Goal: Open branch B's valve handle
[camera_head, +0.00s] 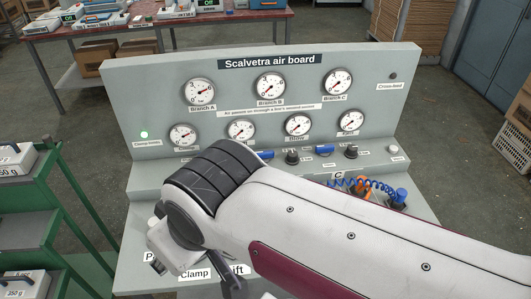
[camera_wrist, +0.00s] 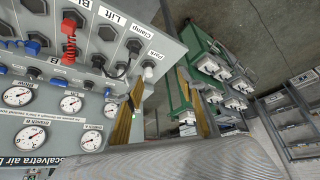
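The grey air board (camera_head: 130,85) has a Branch B gauge (camera_head: 270,86) in its upper row. Blue valve handles show on the ledge below, one left of centre (camera_head: 265,154) and one farther right (camera_head: 324,150). My arm hides much of the ledge, and I cannot tell which handle is branch B's. In the wrist view the board is turned upside down at left, with several blue handles, one of them near the board's middle (camera_wrist: 60,81). My gripper (camera_wrist: 166,106) has its two fingers apart with nothing between them; it is right of the board's edge.
A red coiled hose (camera_wrist: 69,42) and a black lead stand out from the board. A blue coiled hose (camera_head: 375,186) is at the right. A green rack (camera_head: 60,215) stands left of the board. A bench (camera_head: 170,18) is behind.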

